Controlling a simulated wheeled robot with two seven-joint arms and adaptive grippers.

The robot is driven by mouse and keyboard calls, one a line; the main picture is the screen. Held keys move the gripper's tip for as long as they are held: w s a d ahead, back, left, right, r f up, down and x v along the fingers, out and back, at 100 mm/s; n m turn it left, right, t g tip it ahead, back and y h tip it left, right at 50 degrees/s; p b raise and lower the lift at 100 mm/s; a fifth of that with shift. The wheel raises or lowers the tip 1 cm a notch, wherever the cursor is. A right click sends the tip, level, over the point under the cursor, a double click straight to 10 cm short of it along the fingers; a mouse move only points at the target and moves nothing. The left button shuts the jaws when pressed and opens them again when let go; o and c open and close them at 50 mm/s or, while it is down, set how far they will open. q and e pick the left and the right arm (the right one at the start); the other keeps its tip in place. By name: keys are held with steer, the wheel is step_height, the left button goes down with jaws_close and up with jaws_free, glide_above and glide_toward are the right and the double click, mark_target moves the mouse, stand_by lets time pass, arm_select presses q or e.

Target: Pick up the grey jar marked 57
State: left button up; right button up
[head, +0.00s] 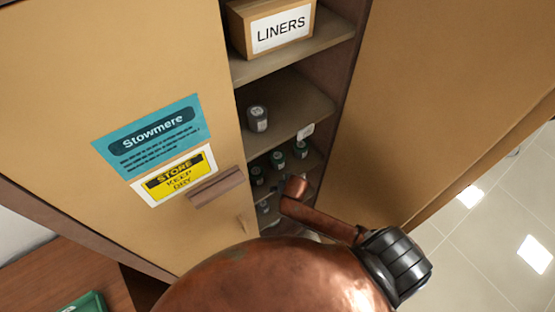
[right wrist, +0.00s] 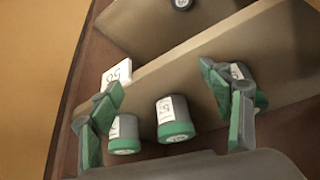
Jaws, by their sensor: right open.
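Several small grey jars with green bands stand on a lower cabinet shelf. In the right wrist view, a middle jar (right wrist: 176,130) and a left jar (right wrist: 124,134) show white labels; another jar (right wrist: 261,100) is partly hidden behind the right finger. I cannot read their numbers with certainty. In the head view jars show on that shelf (head: 301,149). A plain grey jar (head: 258,119) stands alone on the shelf above. My right gripper (right wrist: 167,92) is open, its fingers apart on either side of the two nearer jars. My left gripper is not in view.
A white number tag (right wrist: 116,74) hangs at the shelf edge. A box marked LINERS (head: 277,27) sits on the top shelf. Cabinet doors (head: 440,110) stand at both sides of the narrow opening. My copper arm hides the lower part of the cabinet.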

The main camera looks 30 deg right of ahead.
mark_target(279, 161)
steer(key=w+d, duration=0.1)
steer(key=w, duration=0.2)
steer(key=w+d, duration=0.1)
steer(key=w, duration=0.2)
steer(key=w+d+p, duration=0.1)
steer(key=w, duration=0.3)
steer(key=shift+d+r, duration=0.15)
steer(key=shift+d, duration=0.05)
steer(key=shift+w+d+r, duration=0.1)
steer(key=shift+w+d, duration=0.1)
steer(key=shift+w, duration=0.35)
steer(key=shift+w+d, duration=0.15)
steer(key=shift+w, duration=0.4)
steer(key=x, duration=0.2)
steer(key=shift+w, duration=0.25)
steer(key=shift+w+d+f, duration=0.1)
steer(key=shift+w+f, duration=0.1)
steer(key=shift+f, duration=0.4)
steer(key=shift+c, duration=0.4)
steer(key=c, duration=1.4)
steer(key=shift+r, duration=0.1)
